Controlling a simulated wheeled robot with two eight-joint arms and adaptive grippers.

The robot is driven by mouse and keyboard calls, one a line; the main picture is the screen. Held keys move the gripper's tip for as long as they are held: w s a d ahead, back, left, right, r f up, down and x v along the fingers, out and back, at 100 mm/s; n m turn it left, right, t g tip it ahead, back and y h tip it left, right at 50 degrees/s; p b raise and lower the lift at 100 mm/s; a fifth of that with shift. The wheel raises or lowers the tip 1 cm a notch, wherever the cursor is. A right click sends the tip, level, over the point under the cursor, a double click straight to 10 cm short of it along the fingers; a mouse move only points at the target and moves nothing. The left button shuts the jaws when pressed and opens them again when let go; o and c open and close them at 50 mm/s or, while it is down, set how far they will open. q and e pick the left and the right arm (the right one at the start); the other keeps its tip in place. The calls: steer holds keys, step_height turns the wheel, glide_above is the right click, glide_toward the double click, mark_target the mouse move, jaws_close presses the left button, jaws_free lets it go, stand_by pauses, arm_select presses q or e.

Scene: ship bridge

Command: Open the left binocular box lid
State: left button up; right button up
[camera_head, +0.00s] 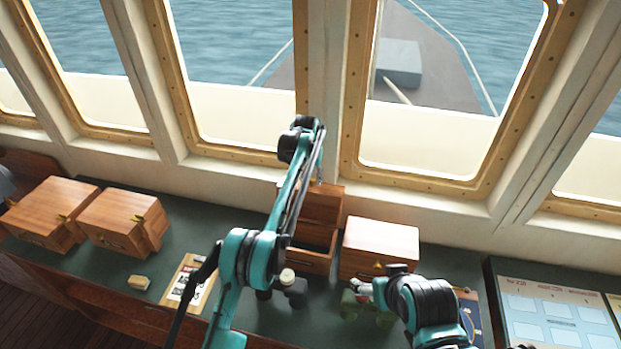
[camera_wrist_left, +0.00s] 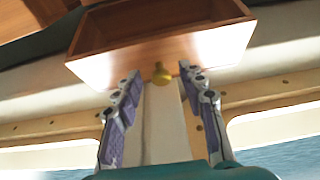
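The left binocular box (camera_head: 310,259) is a wooden box near the middle of the counter, and its lid (camera_head: 322,207) stands raised at the back. My left arm reaches over it. My left gripper (camera_head: 319,180) is at the lid's upper edge, partly hidden by the arm. In the left wrist view, the two fingers of my left gripper (camera_wrist_left: 158,82) are apart, with the brass catch (camera_wrist_left: 161,74) of the hollow wooden lid (camera_wrist_left: 215,48) between their tips. The fingers do not look closed on it.
A closed wooden box (camera_head: 382,238) stands just right of the open one. Two more wooden boxes (camera_head: 125,220) are at the left. A dark object with a pale top (camera_head: 288,278) and a card (camera_head: 187,283) lie in front. Windows rise close behind the counter.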

arm_select(q)
steer(key=v, duration=1.2)
steer(key=shift+s, duration=0.1)
steer(key=s+a+f+n+t+b, duration=0.2)
steer(key=s+a+t+b, duration=0.1)
steer(key=s+a+b, duration=1.35)
steer(key=s+a+f+t+b, duration=0.1)
steer(key=s+a+f+b, duration=0.2)
steer(key=s+f, duration=0.9)
steer(key=s+a+f+n+b, duration=0.1)
steer(key=s+a+f+b, duration=0.2)
steer(key=s+f, duration=1)
steer(key=s+b, duration=0.2)
steer(key=b, duration=0.1)
steer(key=shift+a+n+t+y, duration=0.3)
steer(key=shift+t+y, duration=0.1)
